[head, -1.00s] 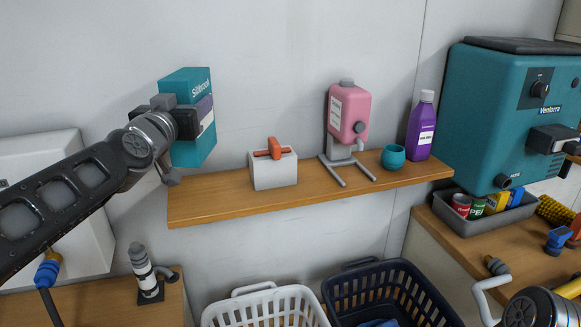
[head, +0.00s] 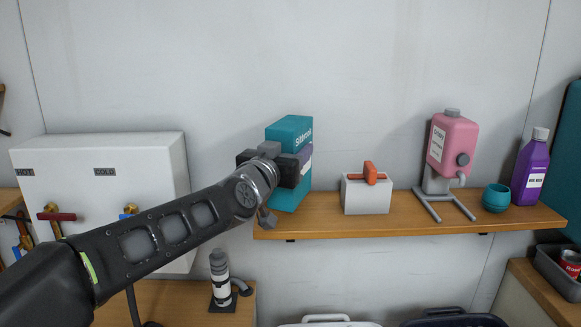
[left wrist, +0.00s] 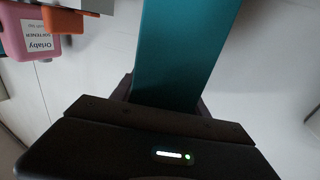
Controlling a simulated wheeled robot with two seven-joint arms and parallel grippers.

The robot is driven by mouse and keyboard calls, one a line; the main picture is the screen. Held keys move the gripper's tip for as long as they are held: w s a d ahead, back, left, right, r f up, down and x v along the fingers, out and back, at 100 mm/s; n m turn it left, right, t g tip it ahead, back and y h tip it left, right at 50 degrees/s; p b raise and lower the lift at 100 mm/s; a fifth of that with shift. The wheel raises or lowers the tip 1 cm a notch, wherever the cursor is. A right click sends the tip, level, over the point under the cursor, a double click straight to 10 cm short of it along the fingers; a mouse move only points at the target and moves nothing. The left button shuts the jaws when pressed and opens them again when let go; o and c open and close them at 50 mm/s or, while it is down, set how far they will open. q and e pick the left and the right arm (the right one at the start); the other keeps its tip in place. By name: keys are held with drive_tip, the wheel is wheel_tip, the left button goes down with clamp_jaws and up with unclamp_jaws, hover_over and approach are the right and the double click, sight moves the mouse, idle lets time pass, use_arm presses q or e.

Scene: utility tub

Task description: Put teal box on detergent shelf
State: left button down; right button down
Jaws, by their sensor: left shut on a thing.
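The teal box (head: 290,133) is upright at the left end of the wooden detergent shelf (head: 330,228). My left gripper (head: 285,168) is shut on the box from the left. The box's lower edge is close to the shelf top; I cannot tell whether it touches. In the left wrist view the teal box (left wrist: 180,55) stands between my left gripper's fingers (left wrist: 165,105), and its far end runs out of the picture. My right gripper is not in view.
A white tap box (head: 100,170) is at left. Bare shelf lies between box and caddy.

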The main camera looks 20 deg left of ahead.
use_arm(q)
drive_tip(key=shift+f+b, duration=0.45)
drive_tip(key=shift+f, duration=0.95)
drive_tip(key=shift+f, duration=0.15)
drive_tip(key=c, duration=0.6)
unclamp_jaws()
drive_tip(key=shift+f, duration=0.1)
drive_tip(key=shift+s, duration=0.4)
drive_tip(key=s+b, duration=0.1)
drive_tip(key=s, duration=0.2)
drive_tip(key=s+b, duration=0.1)
drive_tip(key=s, duration=0.7)
drive_tip(key=shift+s+d+b, duration=0.1)
drive_tip(key=shift+d+b, duration=0.3)
